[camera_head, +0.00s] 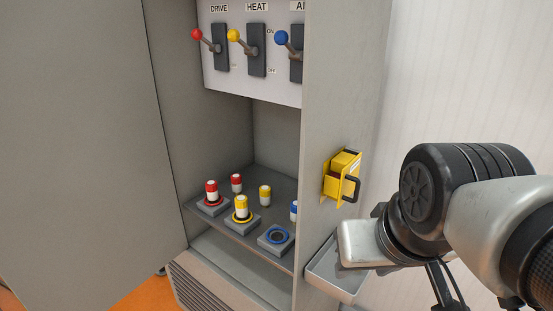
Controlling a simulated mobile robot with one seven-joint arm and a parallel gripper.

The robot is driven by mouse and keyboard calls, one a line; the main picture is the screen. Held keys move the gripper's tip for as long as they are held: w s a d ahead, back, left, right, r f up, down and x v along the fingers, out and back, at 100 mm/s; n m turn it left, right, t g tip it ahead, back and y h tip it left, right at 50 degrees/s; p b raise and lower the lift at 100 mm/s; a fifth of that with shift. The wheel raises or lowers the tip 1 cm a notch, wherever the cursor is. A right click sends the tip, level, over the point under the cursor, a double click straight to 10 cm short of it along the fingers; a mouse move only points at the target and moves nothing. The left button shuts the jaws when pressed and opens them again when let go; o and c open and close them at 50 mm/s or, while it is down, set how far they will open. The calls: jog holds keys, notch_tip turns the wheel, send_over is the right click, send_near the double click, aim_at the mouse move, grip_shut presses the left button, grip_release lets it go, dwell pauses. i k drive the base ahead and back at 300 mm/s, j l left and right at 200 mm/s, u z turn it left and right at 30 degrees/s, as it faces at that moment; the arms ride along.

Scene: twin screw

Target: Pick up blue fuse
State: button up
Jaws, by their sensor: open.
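The blue fuse (293,211) is a small white and blue cylinder standing upright at the right end of the cabinet shelf. The cabinet's right wall edge hides part of it. In front of it is an empty socket with a blue ring (277,236). My gripper (435,285) is outside the cabinet on the right, at the lower right of the view, by a grey tray. It is open, and its fingers show only in part. No fuse shows between them.
A red fuse (211,191) and a yellow fuse (241,207) stand in ringed sockets; a spare red (236,183) and yellow (265,195) stand behind. Switch levers (251,48) are above. A yellow box (342,178) and grey tray (338,283) are on the cabinet's outer right side.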

aim_at(293, 204)
jog(key=i+j+z, duration=0.15)
jog(key=j, duration=0.25)
jog(key=i+j+z, duration=0.15)
jog(key=j, duration=0.25)
jog(key=k+j+z, duration=0.15)
jog(key=j+z, duration=0.1)
jog(key=j, duration=0.2)
jog(key=i, duration=0.2)
